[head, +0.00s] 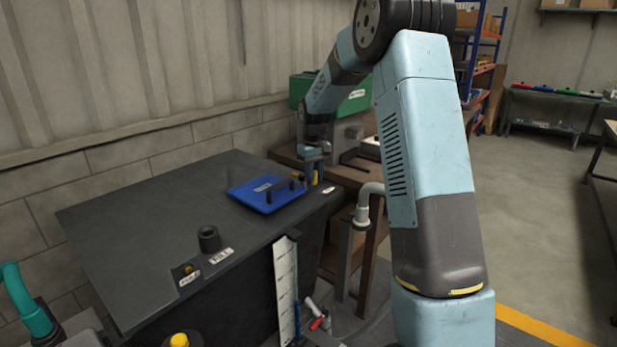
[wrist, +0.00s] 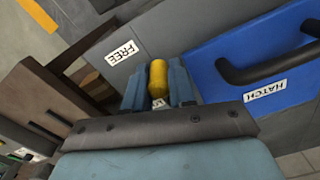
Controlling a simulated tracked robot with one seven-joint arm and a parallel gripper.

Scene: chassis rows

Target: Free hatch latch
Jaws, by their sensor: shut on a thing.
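The blue hatch (head: 262,195) lies closed on top of the dark tank, with a black bar handle on it. In the wrist view the hatch (wrist: 225,70) carries a HATCH label and the handle (wrist: 265,70). The yellow latch knob (wrist: 158,79) sits beside the hatch edge, near a FREE label (wrist: 122,52). My gripper (wrist: 159,88) is shut on the yellow latch, one blue finger on each side of it. In the head view my gripper (head: 313,174) is at the hatch's right end, and the latch is mostly hidden there.
A grey pipe (head: 364,205) stands right of the tank. A green box (head: 302,90) is behind my gripper.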

